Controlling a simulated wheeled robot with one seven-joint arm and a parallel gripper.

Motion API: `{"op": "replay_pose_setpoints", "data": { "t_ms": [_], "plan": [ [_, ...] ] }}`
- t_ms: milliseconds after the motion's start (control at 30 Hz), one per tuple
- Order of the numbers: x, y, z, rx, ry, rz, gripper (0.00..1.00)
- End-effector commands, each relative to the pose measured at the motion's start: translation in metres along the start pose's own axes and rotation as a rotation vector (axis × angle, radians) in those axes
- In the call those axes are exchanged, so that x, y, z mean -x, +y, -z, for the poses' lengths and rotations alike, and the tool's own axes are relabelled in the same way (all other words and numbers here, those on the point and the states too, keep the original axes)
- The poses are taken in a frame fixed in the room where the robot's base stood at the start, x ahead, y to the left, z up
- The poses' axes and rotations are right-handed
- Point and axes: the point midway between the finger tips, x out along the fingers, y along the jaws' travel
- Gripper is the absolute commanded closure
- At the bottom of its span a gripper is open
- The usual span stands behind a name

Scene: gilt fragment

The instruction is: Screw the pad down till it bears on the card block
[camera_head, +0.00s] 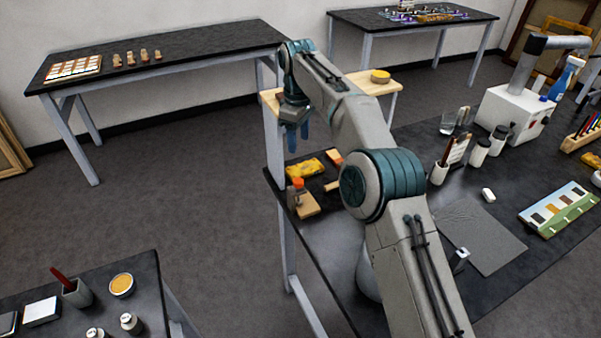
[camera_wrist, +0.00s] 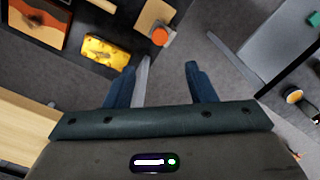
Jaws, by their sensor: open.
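A small wooden fixture (camera_head: 307,206) with an orange knob-like top (camera_head: 298,183) and a grey part stands near the left edge of the dark workbench. In the wrist view, its orange top (camera_wrist: 159,36) is at the upper middle, ahead of my fingers. The pad and the card block cannot be told apart at this size. My gripper (camera_head: 298,138) points down, well above the bench's left end and apart from the fixture. In the wrist view my gripper (camera_wrist: 163,75) has its two blue fingers spread with nothing between them.
A yellow mottled block (camera_head: 306,168) lies beside the fixture, also in the wrist view (camera_wrist: 108,52). A light wooden shelf (camera_head: 370,84) stands behind my arm. Jars (camera_head: 480,152), a grey mat (camera_head: 480,235) and a white machine (camera_head: 512,115) occupy the bench's right. Open floor lies left.

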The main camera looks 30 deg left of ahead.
Motion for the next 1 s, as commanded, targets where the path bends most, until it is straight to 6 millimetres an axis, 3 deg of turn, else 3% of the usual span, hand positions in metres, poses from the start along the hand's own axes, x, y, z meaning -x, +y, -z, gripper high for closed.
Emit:
{"op": "replay_pose_setpoints", "data": {
  "t_ms": [267, 800, 1000],
  "plan": [
    [-0.019, 0.001, 0.003, 0.01, -0.003, 0.006, 0.5],
    [-0.117, -0.001, 0.002, 0.011, -0.004, 0.007, 0.5],
    [-0.138, -0.001, 0.003, 0.011, -0.002, 0.005, 0.5]
  ]
}}
